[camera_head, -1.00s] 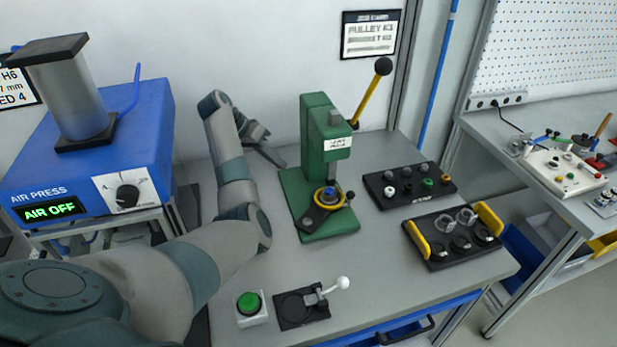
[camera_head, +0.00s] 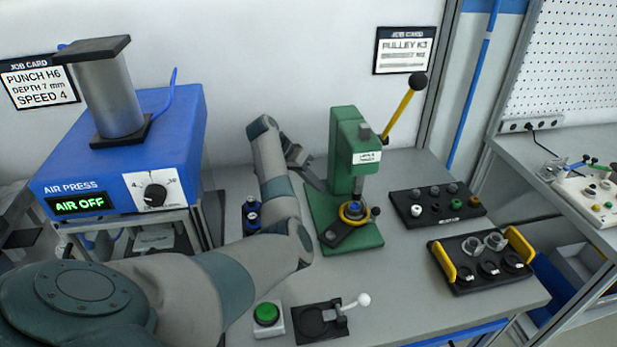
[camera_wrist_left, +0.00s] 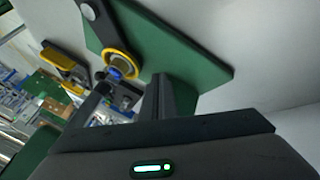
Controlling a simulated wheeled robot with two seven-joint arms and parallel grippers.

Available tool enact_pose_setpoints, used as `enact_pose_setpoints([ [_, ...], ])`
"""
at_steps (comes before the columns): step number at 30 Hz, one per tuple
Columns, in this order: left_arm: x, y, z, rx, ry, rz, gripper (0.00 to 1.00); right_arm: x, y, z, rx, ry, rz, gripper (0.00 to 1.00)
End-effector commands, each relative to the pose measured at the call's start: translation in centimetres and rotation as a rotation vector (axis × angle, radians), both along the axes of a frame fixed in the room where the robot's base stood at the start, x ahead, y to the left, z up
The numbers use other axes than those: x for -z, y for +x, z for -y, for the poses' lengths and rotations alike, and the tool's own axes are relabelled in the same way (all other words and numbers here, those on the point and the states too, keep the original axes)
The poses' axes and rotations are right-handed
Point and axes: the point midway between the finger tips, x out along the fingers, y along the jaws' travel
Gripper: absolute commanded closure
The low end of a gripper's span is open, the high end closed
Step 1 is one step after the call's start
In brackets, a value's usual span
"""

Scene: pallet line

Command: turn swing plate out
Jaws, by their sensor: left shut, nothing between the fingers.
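The green press (camera_head: 345,150) stands on the bench. A dark swing plate (camera_head: 347,236) lies low on its green base, beside a yellow ring (camera_head: 354,212) under the ram. In the left wrist view the dark swing plate (camera_wrist_left: 96,22) reaches to the yellow ring (camera_wrist_left: 122,66) over the green base. My left gripper (camera_head: 317,182) is shut and empty, just left of the press column. It also shows in the left wrist view (camera_wrist_left: 160,84), pointing at the green base. Whether it touches the press cannot be told. My right gripper is not in view.
A blue air press (camera_head: 125,145) reading AIR OFF stands at left. A black tray of small parts (camera_head: 440,203) and a yellow-handled tray (camera_head: 482,270) are right of the green press. A green button (camera_head: 267,314) and white-knobbed lever (camera_head: 362,300) sit in front.

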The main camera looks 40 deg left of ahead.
Motion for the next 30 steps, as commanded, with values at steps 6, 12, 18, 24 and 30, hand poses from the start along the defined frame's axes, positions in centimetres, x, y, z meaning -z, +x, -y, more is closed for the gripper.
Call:
enact_pose_setpoints([
  [6,2.9,1.6,1.9,0.001,-0.003,-0.002,1.0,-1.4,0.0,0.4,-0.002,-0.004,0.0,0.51],
  [12,2.8,1.8,4.5,0.001,-0.002,-0.001,1.0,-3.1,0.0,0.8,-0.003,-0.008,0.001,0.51],
  [18,3.1,1.8,5.6,0.0,0.0,-0.001,1.0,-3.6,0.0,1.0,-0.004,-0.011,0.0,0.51],
  [24,3.2,1.9,5.7,-0.001,0.0,-0.001,1.0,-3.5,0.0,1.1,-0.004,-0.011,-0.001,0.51],
  [30,3.1,1.9,5.8,0.0,0.001,-0.001,1.0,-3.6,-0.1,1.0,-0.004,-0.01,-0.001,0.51],
])
